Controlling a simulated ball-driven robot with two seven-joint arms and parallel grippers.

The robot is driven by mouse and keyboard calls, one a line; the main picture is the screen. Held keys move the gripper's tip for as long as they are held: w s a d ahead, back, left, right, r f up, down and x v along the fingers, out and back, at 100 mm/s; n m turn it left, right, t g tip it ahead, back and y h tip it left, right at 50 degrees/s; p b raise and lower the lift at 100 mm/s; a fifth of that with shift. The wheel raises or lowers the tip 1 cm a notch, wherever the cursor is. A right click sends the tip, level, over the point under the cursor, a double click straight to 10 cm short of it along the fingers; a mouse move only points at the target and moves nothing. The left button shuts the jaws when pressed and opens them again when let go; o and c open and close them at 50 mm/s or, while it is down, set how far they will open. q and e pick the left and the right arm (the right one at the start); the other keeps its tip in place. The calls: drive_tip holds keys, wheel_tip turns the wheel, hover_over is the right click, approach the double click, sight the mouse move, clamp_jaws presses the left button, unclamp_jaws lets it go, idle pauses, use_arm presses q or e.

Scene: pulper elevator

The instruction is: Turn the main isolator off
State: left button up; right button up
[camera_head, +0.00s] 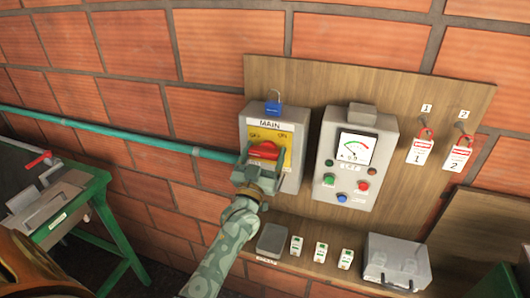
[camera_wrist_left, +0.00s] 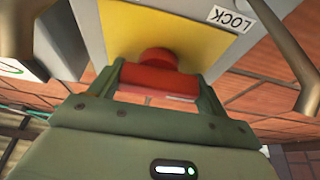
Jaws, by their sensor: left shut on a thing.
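The main isolator (camera_head: 288,125) is a grey box with a yellow plate, a "MAIN" label and a red rotary handle (camera_head: 264,151). It is mounted on a wooden board on the brick wall. My left gripper (camera_head: 259,162) is at the front of the box, shut on the red handle. In the left wrist view the red handle (camera_wrist_left: 155,80) lies between the two fingers, with the yellow plate (camera_wrist_left: 180,25) behind it. The gripper hides part of the plate and handle, so I cannot tell the handle's exact setting. My right gripper is not in view.
To the right are a meter panel (camera_head: 374,185) with buttons, and two red-and-white tags (camera_head: 418,152) on hooks. Below, a shelf holds small breakers (camera_head: 320,252) and a grey case (camera_head: 397,258). A green bench (camera_head: 95,195) stands left.

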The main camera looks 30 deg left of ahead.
use_arm(q)
drive_tip(key=shift+r, duration=0.2)
drive_tip(key=o, duration=0.8)
drive_tip(key=shift+a, duration=0.1)
drive_tip(key=shift+o, duration=0.9)
drive_tip(key=shift+f, duration=0.1)
drive_tip(key=shift+s, duration=0.1)
drive_tip(key=shift+s+f, duration=0.25)
drive_tip(key=b+v, duration=0.4)
drive_tip(key=v, duration=1.1)
drive_tip(key=shift+s, duration=0.2)
